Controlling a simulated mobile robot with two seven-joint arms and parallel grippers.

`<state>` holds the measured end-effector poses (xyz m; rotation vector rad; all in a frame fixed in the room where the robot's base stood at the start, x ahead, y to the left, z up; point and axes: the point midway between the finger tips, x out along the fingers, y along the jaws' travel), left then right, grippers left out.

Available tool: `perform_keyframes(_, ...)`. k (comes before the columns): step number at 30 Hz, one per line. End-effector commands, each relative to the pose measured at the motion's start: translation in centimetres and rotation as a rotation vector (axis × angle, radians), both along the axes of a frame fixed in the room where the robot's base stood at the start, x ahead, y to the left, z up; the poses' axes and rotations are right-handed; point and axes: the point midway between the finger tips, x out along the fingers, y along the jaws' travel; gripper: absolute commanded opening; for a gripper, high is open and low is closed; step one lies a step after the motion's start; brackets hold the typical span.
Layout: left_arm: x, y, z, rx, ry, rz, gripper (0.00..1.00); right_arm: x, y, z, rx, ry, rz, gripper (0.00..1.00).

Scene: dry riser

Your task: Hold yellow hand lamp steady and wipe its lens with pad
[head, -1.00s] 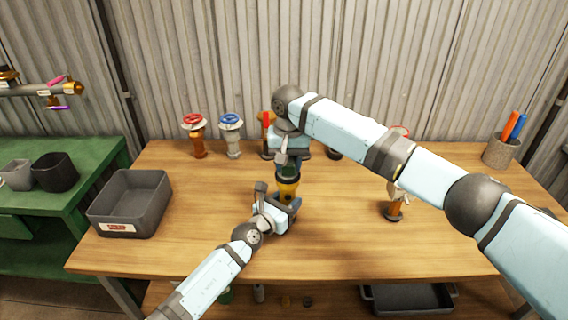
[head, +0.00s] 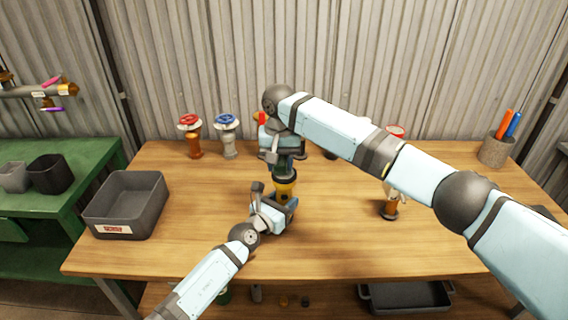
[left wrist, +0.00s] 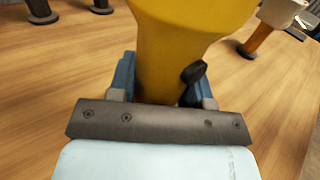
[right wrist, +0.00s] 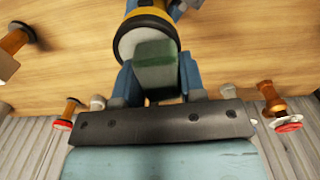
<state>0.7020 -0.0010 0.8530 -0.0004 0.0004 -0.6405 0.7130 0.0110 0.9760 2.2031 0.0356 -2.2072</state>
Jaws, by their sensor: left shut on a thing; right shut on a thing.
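The yellow hand lamp (head: 284,188) stands upright near the middle of the wooden table, its dark-rimmed head uppermost. My left gripper (head: 288,208) is shut on its yellow body, which fills the top of the left wrist view (left wrist: 185,50). The green pad (right wrist: 156,65) is between the fingers of my right gripper (right wrist: 157,82), in front of the lamp's pale lens (right wrist: 130,42). In the head view my right gripper (head: 284,160) is above the lamp. The pad appears to be at the lens, but I cannot tell whether they touch.
A grey bin (head: 126,204) stands at the table's left. Red-wheeled (head: 190,135) and blue-wheeled (head: 227,135) valves stand at the back. Another valve (head: 390,205) stands to the right, partly behind my right arm. A pen cup (head: 495,150) is at the back right. The front of the table is clear.

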Motion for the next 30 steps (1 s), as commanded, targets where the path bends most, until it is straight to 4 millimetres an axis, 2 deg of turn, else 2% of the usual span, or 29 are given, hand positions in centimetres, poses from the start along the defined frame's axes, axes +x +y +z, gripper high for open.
perform_keyframes(11, 0.0, 0.0, 0.1, -0.001, -0.002, 0.0, 0.12, -2.7, -0.1, -0.2, 0.0, 0.002, 0.001, 0.12)
perform_keyframes(15, 0.0, 0.0, 0.1, -0.001, -0.002, 0.0, 0.12, -2.6, -1.3, -0.2, 0.0, 0.003, 0.0, 0.12)
perform_keyframes(26, 0.0, 0.0, 0.1, -0.001, -0.003, 0.0, 0.12, 0.1, -1.1, -0.1, 0.0, 0.002, -0.001, 0.12)
perform_keyframes(30, 0.0, 0.0, 0.1, -0.001, -0.003, 0.0, 0.12, 0.0, -2.2, -0.2, 0.0, 0.002, -0.001, 0.12)
